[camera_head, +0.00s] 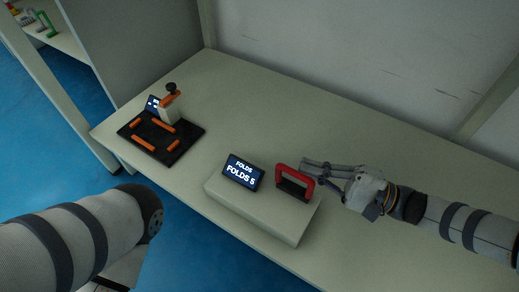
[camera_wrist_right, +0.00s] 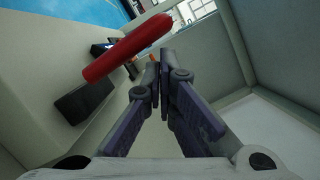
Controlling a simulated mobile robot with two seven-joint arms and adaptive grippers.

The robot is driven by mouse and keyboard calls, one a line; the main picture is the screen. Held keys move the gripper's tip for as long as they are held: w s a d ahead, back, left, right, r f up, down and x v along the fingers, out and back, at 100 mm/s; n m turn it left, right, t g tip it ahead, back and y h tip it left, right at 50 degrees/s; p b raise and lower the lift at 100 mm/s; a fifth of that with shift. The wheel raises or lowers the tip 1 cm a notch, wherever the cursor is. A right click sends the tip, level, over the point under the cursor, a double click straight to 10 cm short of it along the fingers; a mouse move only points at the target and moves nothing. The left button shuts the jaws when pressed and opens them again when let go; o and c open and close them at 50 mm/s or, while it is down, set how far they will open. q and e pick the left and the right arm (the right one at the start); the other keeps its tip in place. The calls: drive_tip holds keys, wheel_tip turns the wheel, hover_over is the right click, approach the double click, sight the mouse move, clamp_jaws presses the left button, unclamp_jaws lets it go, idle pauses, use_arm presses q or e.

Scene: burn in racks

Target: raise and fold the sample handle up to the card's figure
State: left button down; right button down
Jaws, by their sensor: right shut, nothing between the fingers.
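The sample handle (camera_head: 295,180) is a red frame on a pale block (camera_head: 258,220) on the table. It stands raised at the block's right end. A dark card display (camera_head: 242,172) on the same block reads "FOLDS" and "FOLDS 5". My right gripper (camera_head: 306,163) is shut and empty, its fingertips close to the top of the red handle. In the right wrist view the red handle (camera_wrist_right: 128,48) crosses just beyond the shut fingertips (camera_wrist_right: 163,58); I cannot tell whether they touch. My left gripper is out of view; only my left arm shows at lower left.
A black fixture board (camera_head: 185,150) with orange bars and an orange clamp (camera_head: 170,102) stands at the table's left. A wall runs along the back. The table between the board and the block is clear. A shelf with small coloured things is at upper left.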

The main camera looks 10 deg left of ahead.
drive_tip(key=shift+s+a+r, duration=0.15)
drive_tip(key=shift+s, duration=0.2)
drive_tip(key=shift+s+n, duration=0.15)
drive_tip(key=shift+n, duration=0.35)
drive_tip(key=shift+s+r+n+p, duration=0.1)
drive_tip(key=shift+n+p, duration=0.2)
drive_tip(key=shift+n, duration=0.1)
